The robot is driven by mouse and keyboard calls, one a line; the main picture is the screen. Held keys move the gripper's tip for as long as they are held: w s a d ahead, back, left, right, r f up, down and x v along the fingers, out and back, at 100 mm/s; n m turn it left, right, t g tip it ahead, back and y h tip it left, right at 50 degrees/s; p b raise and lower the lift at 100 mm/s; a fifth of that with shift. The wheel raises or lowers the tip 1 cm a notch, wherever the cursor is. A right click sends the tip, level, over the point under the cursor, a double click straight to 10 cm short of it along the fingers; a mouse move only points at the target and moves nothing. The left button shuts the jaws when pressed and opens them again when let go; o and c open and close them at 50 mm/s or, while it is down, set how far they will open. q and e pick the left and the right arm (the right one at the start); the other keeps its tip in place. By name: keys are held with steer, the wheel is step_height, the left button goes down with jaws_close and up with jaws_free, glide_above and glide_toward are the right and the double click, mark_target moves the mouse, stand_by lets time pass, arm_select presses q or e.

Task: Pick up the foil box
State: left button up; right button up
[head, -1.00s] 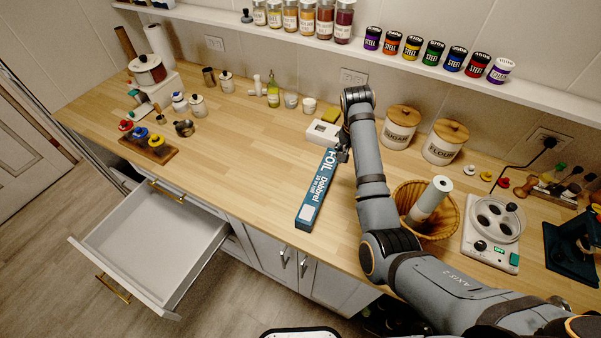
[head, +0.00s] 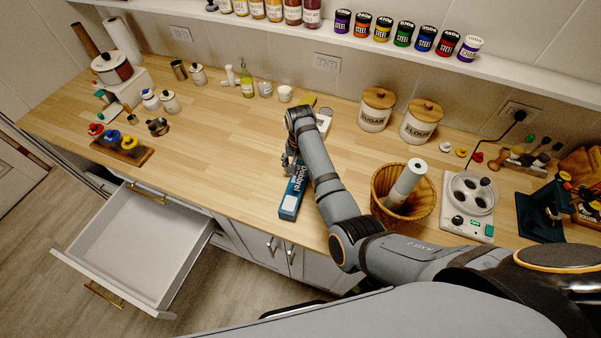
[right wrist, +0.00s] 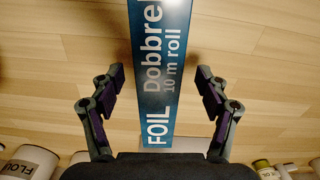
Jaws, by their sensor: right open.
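The foil box (head: 291,196) is a long blue box with white lettering, lying on the wooden counter near its front edge. In the right wrist view the box (right wrist: 165,75) runs up the middle of the picture, with "FOIL" at the near end. My right gripper (head: 290,165) is over the far part of the box, and my arm hides part of it. In the right wrist view the open fingers (right wrist: 160,97) stand on either side of the box, with gaps to it. I cannot tell the exact height above the counter. My left gripper is not in view.
A wicker basket (head: 425,209) with a paper roll stands right of my arm. Sugar (head: 374,115) and flour (head: 419,128) canisters stand behind. An open drawer (head: 128,238) juts out at the left front. The counter left of the box is clear.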

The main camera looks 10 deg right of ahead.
steer(key=shift+s+f, duration=0.2)
steer(key=shift+f, duration=0.85)
steer(key=shift+w+d+f, duration=0.1)
steer(key=shift+w+f, duration=0.05)
steer(key=shift+f, duration=0.15)
steer(key=c, duration=1.4)
